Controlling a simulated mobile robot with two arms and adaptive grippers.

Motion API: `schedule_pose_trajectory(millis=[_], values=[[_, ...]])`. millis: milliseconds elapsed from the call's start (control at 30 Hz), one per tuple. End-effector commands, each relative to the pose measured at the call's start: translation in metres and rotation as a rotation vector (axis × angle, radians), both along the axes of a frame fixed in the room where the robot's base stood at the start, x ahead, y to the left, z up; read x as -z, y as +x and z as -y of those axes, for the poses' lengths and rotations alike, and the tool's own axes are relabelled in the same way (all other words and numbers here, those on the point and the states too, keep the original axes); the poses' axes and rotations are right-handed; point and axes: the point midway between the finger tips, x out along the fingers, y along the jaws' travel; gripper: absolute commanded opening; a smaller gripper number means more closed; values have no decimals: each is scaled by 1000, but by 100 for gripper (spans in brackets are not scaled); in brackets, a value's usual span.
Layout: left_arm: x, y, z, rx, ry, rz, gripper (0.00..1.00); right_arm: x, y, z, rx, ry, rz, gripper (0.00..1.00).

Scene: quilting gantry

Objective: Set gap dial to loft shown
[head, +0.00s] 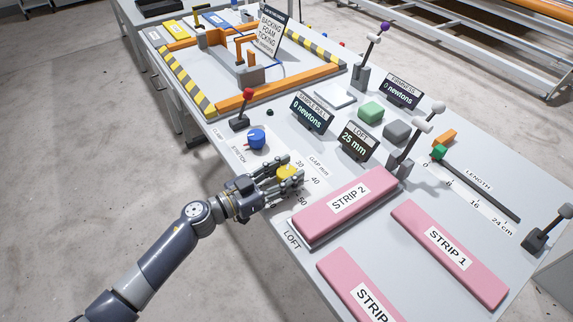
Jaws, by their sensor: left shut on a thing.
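The yellow gap dial (287,171) sits on the table beside a printed scale (317,167) marked "GAP mm" with 30, 40 and 50. My left gripper (290,178) is shut on the dial, its fingers around the knob. The fingers partly cover the dial, so I cannot tell where its pointer stands. The dark LOFT display (357,141) reads 25 mm. It stands behind the pink STRIP 2 (345,204), which lies on the plate labelled LOFT. My right gripper is not in view.
A blue knob (257,139) labelled STRETCH and a red-topped lever (242,110) stand left of the dial. A lever with a grey ball (423,126) rises near STRIP 2. Pink STRIP 1 (448,252) and another strip (357,287) lie in front. Two more displays read 0 newtons.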

Motion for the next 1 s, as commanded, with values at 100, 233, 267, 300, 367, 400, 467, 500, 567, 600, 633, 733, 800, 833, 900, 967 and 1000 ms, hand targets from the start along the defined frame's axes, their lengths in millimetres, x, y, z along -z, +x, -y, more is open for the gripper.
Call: schedule_pose_trajectory(millis=[100,233,267,300,367,400,467,500,567,600,633,733,800,833,900,967,1000], values=[[-8,0,1,-78,-7,-3,17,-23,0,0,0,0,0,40],[-7,0,2,-173,-8,-3,17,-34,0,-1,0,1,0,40],[-6,0,2,-192,-7,-2,17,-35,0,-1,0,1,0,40],[-5,0,1,-212,-7,-1,17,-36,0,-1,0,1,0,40],[-5,0,1,-235,-4,1,17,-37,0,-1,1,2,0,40],[-4,0,0,-245,-4,-1,17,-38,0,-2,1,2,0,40],[-3,1,0,-255,-1,0,17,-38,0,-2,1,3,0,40],[-3,1,0,-257,-1,1,17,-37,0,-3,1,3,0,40],[-2,1,-1,-258,-1,1,17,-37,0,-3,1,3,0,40],[-2,1,0,-257,0,1,17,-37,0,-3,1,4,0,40],[-2,1,0,-257,0,1,17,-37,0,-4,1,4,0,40],[-2,1,0,-256,0,1,17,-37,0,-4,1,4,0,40],[-2,1,0,-256,0,1,52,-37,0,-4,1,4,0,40],[-2,1,0,-256,0,1,59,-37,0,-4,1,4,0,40],[-2,1,0,-256,1,1,62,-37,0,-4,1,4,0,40],[-1,0,0,-255,1,0,62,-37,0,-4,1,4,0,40],[-1,0,0,-255,1,0,62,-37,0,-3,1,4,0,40]])
